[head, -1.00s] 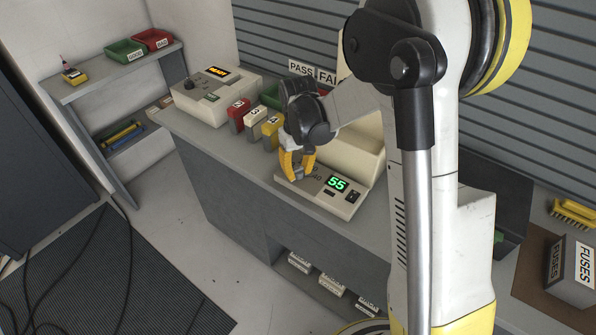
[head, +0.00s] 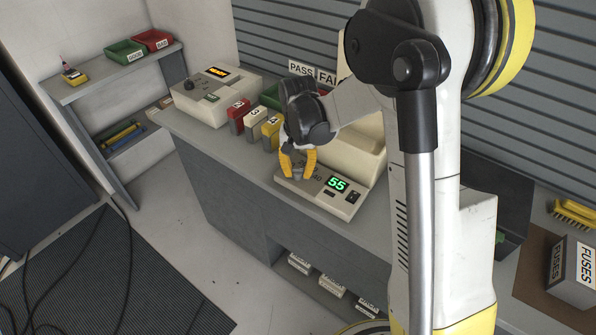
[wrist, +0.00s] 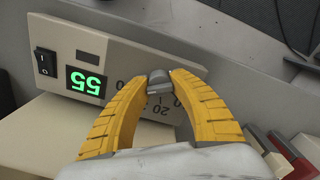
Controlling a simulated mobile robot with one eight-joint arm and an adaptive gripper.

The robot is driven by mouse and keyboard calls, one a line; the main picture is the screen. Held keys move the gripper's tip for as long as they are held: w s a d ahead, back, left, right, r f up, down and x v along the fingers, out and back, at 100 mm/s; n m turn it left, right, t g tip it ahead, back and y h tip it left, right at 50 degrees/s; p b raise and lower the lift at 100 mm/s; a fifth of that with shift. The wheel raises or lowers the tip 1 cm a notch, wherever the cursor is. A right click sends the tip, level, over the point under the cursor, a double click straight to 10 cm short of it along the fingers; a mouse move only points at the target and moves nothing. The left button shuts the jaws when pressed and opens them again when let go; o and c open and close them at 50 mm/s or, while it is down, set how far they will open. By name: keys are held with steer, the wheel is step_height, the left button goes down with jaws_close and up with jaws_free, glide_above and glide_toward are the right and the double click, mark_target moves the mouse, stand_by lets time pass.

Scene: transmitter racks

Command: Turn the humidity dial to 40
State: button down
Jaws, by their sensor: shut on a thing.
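The humidity unit (head: 345,203) is a beige box on the bench with a green display (head: 337,183) reading 55; the display also shows upside down in the wrist view (wrist: 87,81). My gripper (head: 298,175) has yellow fingers and is at the left part of the unit's sloped panel. In the wrist view my gripper (wrist: 159,80) is shut on the grey dial (wrist: 158,80), with a fingertip on either side of it. Printed numbers, among them 20, show around the dial, partly hidden by the fingers. I cannot tell which number the dial points at.
Red, white and yellow numbered blocks (head: 255,124) stand left of my gripper on the bench. Another beige device (head: 215,95) with an orange display is farther left. A FUSES box (head: 572,270) is at the far right.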

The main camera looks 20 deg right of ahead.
mark_target(298, 169)
stand_by(0.4)
steer(key=c, duration=1.1)
jaws_free()
step_height(298, 169, up, 12)
